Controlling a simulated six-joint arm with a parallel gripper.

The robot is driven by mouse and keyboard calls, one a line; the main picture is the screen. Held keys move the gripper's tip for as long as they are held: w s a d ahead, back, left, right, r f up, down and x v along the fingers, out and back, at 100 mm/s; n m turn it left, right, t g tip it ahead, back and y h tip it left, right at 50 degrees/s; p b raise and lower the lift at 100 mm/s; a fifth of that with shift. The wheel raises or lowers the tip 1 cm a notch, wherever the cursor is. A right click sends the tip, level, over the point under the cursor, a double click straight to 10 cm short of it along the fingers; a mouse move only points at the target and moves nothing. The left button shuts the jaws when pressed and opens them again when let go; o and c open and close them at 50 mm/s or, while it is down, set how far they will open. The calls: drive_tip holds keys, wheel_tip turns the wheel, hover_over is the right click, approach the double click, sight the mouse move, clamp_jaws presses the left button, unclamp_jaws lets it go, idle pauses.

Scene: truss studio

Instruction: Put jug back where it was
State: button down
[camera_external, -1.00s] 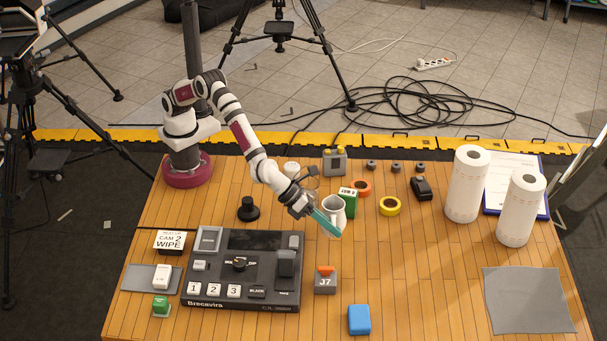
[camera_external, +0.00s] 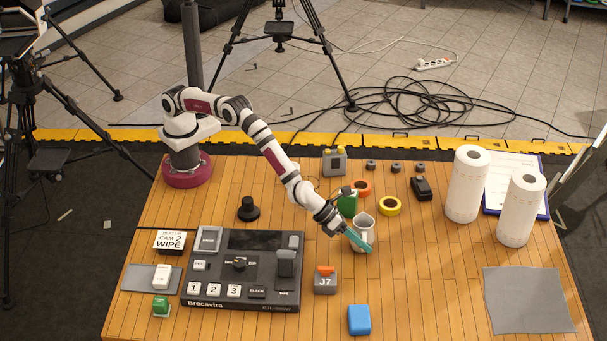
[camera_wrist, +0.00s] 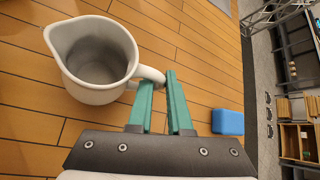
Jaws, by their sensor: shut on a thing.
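The jug (camera_external: 363,226) is a white-grey pitcher with a spout and a side handle. In the external view it stands near the middle of the table, partly hidden behind my gripper (camera_external: 357,242). In the wrist view the jug (camera_wrist: 98,62) is at the upper left, its open mouth facing the camera and looking empty. My gripper's teal fingers (camera_wrist: 158,92) are closed on the jug's handle, with the handle's end between the tips. I cannot tell whether the jug's base touches the table.
A green box (camera_external: 347,203), orange tape (camera_external: 362,187) and yellow tape (camera_external: 390,206) lie just behind the jug. The J7 block (camera_external: 325,281) and blue block (camera_external: 359,320) are in front. Paper rolls (camera_external: 467,184) stand at right. Table between jug and grey cloth (camera_external: 527,299) is clear.

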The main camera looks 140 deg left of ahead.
drive_tip(key=c, duration=0.8)
unclamp_jaws()
drive_tip(key=shift+c, duration=0.2)
drive_tip(key=v, duration=1.2)
drive_tip(key=s+a+r+n+g+y, duration=0.35)
drive_tip(key=s+r+n, duration=0.75)
drive_tip(key=s, duration=0.7)
drive_tip(key=s+d+n+g+h, duration=0.1)
drive_tip(key=s+d+n+h, duration=0.1)
drive_tip(key=s, duration=0.7)
drive_tip(key=s+d+f+n+g+h, duration=0.1)
drive_tip(key=s+d, duration=0.3)
drive_tip(key=s, duration=0.6)
drive_tip(key=s+d+n+g+h, duration=0.3)
drive_tip(key=s+n, duration=0.1)
drive_tip(key=s, duration=0.5)
drive_tip(key=shift+s+f+h, duration=0.3)
drive_tip(key=shift+s+h, duration=0.05)
drive_tip(key=shift+s, duration=0.05)
drive_tip(key=shift+g, duration=0.25)
